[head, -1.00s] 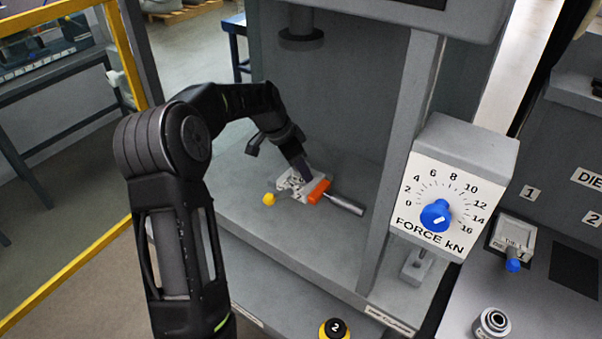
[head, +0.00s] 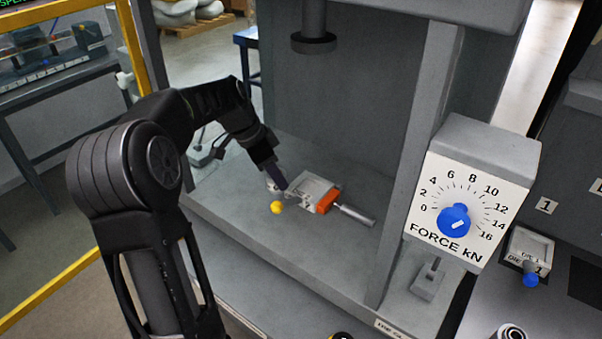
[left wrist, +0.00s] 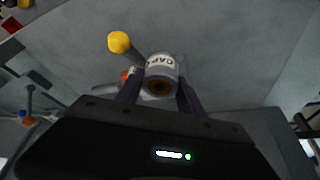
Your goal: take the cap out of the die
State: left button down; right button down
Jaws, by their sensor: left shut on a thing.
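The die (head: 315,187) is a grey metal block lying on the press bed, with an orange part (head: 327,201) and a rod-like handle on its right. My left gripper (head: 277,180) is at the left edge of the die in the head view. It is shut on the cap, a pale grey cylinder marked "CAP" (left wrist: 161,66), which sits between the fingertips in the left wrist view. In the head view the cap (head: 271,185) shows only as a small pale patch beside the fingers, apart from the die's cavity. My right gripper is not in view.
A yellow knob (head: 277,207) is just in front of the die; it also shows in the left wrist view (left wrist: 119,42). The press ram (head: 313,42) hangs above the bed. A grey post and the force dial (head: 454,220) stand to the right. The bed's front is clear.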

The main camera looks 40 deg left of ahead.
pick_arm(q)
jog(key=s+a+b, duration=0.1)
jog(key=s+a, duration=0.3)
jog(key=s, duration=0.4)
jog(key=shift+a, duration=0.15)
